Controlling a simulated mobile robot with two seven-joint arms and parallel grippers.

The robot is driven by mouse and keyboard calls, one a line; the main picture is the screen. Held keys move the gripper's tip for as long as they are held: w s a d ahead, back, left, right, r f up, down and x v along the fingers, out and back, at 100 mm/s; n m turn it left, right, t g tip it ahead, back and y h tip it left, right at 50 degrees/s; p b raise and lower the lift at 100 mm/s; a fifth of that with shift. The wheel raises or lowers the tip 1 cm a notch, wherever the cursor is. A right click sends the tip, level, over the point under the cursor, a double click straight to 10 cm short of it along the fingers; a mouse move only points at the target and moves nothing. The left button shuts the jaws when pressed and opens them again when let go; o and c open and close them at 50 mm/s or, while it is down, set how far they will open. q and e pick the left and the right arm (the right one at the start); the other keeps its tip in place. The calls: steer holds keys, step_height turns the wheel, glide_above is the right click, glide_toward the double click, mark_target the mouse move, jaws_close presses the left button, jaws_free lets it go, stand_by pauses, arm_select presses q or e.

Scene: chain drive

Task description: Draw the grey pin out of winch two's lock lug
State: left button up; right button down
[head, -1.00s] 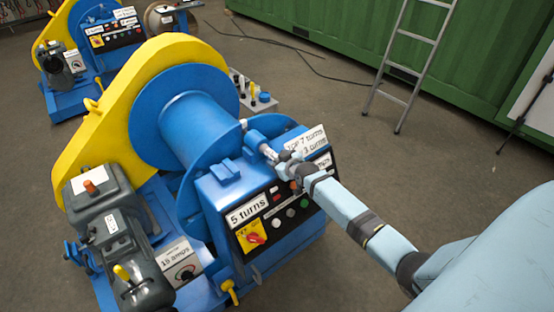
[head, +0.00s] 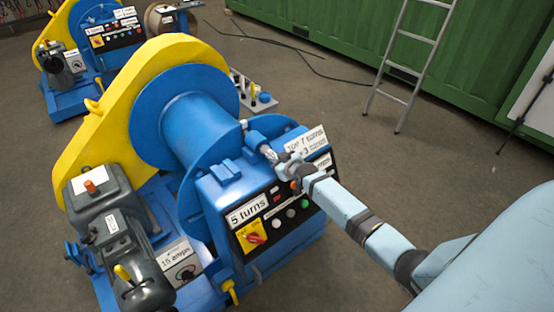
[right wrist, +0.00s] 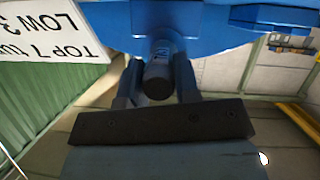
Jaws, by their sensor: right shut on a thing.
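The blue winch with the yellow guard (head: 85,150) fills the middle of the head view. Its blue lock lug (head: 256,140) sits at the upper end of the control housing, beside the drum flange. The grey pin (head: 268,152) shows as a short length between the lug and my right gripper (head: 278,158). In the right wrist view the pin's dark round end (right wrist: 157,82) lies between my two fingers, under the blue lug (right wrist: 160,42). The right gripper is shut on the pin. How deep the pin sits in the lug is hidden. My left gripper is not in view.
A white label card (head: 306,141) stands close beside the gripper. The control panel (head: 275,222) with buttons and a "5 turns" card is below. Another winch (head: 70,95) stands at upper left.

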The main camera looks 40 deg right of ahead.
steer(key=shift+s+d+p, duration=0.1)
steer(key=shift+s+p, duration=0.55)
steer(key=shift+s, duration=0.5)
steer(key=s+d+p, duration=0.1)
steer(key=s+p, duration=0.4)
steer(key=s, duration=1)
steer(key=shift+s, duration=0.25)
stand_by(0.8)
steer(key=shift+d, duration=0.1)
